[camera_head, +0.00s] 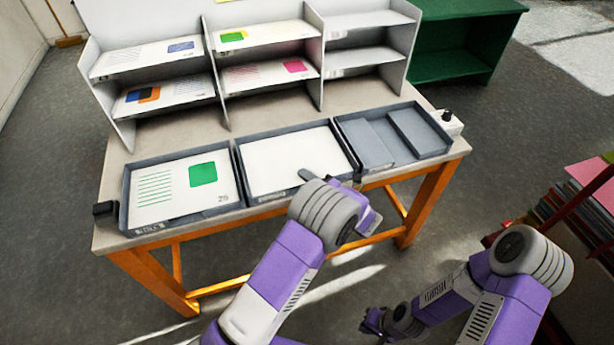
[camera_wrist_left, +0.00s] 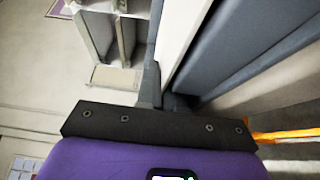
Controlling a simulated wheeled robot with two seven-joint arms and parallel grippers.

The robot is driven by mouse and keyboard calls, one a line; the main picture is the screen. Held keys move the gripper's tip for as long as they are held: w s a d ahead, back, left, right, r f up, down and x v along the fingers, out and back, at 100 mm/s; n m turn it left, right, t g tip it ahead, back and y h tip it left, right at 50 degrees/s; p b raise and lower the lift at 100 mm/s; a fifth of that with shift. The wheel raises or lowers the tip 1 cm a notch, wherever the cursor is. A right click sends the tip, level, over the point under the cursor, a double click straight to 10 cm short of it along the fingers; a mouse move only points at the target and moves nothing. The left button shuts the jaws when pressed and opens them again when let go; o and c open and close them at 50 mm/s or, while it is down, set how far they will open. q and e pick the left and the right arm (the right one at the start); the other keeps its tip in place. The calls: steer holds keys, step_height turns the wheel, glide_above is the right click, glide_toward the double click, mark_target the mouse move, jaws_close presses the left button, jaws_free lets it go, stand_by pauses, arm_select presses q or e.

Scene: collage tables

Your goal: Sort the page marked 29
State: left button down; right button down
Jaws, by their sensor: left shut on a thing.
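A page (camera_head: 160,185) with green lines, a green square and a small number that looks like 29 lies in the left tray (camera_head: 128,205). A blank-faced white page (camera_head: 285,155) lies in the middle tray (camera_head: 243,180). My left gripper (camera_head: 322,179) is at the front rim of the middle tray, with one finger over the white page. In the left wrist view its jaws (camera_wrist_left: 165,98) are shut on the pale sheet's edge (camera_wrist_left: 182,35), close to the grey tray walls; the exact contact is partly hidden. My right gripper (camera_head: 378,322) hangs low before the table, its jaws unclear.
The right tray (camera_head: 436,120) holds no page. A white shelf unit (camera_head: 223,105) behind the trays holds several pages with coloured shapes; its right-hand shelves look empty. A green cabinet (camera_head: 455,45) stands behind right, and a red rack (camera_head: 590,195) with books at right.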

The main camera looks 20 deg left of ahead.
arm_select(q)
steer(key=c, duration=1.2)
jaws_free()
steer(key=p+v, duration=0.1)
steer(key=v, duration=0.6)
steer(key=shift+s+d+p, duration=0.15)
steer(key=shift+d+p, duration=0.1)
steer(key=shift+p, duration=0.1)
